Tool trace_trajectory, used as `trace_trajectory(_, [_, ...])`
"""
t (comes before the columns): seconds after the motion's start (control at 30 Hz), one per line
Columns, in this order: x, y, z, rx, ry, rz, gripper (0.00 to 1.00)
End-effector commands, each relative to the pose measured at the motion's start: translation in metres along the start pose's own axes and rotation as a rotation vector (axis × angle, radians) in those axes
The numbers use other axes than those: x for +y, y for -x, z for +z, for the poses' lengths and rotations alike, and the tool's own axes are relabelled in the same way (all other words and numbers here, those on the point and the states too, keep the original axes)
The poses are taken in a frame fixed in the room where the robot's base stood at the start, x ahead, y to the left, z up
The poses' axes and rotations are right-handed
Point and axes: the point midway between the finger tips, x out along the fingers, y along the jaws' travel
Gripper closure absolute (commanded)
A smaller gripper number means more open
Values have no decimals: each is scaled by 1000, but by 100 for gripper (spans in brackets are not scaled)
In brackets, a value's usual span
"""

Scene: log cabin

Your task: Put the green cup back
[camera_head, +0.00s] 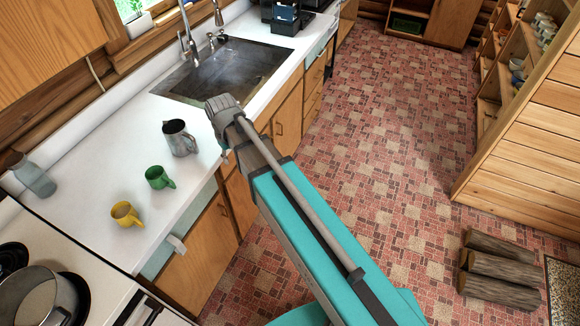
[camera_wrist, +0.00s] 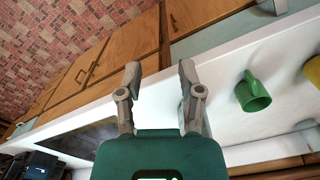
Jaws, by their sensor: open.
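The green cup (camera_head: 158,178) stands upright on the white countertop (camera_head: 95,165), between a yellow cup (camera_head: 126,214) and a grey metal pitcher (camera_head: 178,138). Its handle points toward the counter's front edge. In the wrist view the green cup (camera_wrist: 254,96) is to the right of my gripper (camera_wrist: 158,76), apart from it. My gripper's two fingers are spread with nothing between them, over the counter's front edge. In the head view my wrist and arm hide most of the gripper.
A sink (camera_head: 225,70) lies beyond the pitcher. A glass jar (camera_head: 33,176) stands near the wall. A stove with a metal pot (camera_head: 38,298) is at the lower left. The tiled floor (camera_head: 400,130) is open, with logs (camera_head: 500,270) at the right.

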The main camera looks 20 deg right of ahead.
Motion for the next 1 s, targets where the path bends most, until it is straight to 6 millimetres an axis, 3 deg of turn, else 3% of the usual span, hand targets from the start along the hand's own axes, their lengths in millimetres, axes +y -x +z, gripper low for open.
trace_trajectory(0.03, [16,0,21,-1,-44,0,52])
trace_trajectory(0.2, [59,0,71,-3,-180,1,52])
trace_trajectory(0.4, [94,1,121,-6,-316,2,52])
trace_trajectory(0.5, [104,1,136,-6,-358,2,52])
trace_trajectory(0.67, [111,1,147,-7,-390,2,52])
trace_trajectory(1.0, [111,1,146,-7,-392,2,52])
